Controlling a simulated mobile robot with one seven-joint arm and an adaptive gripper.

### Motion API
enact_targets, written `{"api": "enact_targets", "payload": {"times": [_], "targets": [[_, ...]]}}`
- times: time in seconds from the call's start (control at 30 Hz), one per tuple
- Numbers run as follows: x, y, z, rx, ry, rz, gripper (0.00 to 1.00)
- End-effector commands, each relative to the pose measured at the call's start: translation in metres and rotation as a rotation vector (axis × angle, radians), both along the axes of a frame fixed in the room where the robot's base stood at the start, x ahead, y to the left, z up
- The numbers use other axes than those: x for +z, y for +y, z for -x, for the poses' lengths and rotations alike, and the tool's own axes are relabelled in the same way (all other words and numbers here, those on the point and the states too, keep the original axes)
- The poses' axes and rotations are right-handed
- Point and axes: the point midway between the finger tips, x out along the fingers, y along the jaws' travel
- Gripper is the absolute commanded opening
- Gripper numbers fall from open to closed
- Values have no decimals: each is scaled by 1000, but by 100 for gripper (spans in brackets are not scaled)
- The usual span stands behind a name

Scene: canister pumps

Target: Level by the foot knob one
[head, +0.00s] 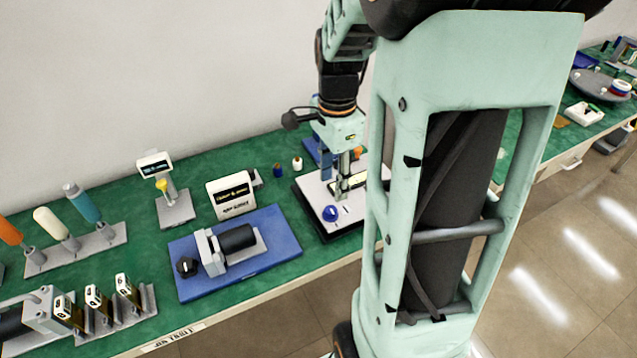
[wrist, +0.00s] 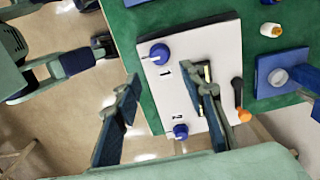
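The white levelling plate (wrist: 205,45) lies on a dark base on the green bench, and shows partly in the head view (head: 313,190). Foot knob one (wrist: 160,54) is blue, beside the mark 1; it shows near the plate's front left corner in the head view (head: 330,213). A second blue knob (wrist: 180,131) is beside the mark 2. My gripper (wrist: 170,88) is open and empty, its fingers wide apart over the plate's knob edge, with knob one just beyond the tips. A yellowish vial (wrist: 207,72) is partly hidden by one finger. In the head view my gripper (head: 344,190) is above the plate.
An orange-tipped black lever (wrist: 238,95) stands on the plate's far side. A blue board with a motor (head: 235,240) lies left of the plate. My arm hides the plate's right part in the head view.

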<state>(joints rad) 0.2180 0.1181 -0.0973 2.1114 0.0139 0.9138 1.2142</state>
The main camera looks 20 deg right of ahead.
Motion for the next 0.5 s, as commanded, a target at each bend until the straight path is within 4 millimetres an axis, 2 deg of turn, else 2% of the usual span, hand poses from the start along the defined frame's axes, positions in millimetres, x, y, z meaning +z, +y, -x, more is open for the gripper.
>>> {"api": "enact_targets", "payload": {"times": [0.03,0.2,0.33,0.5], "targets": [[-12,0,1,-1,6,-2,38],[-45,0,1,-1,4,-2,38],[-65,0,1,0,3,-1,38],[-80,0,0,0,1,-1,38]]}}
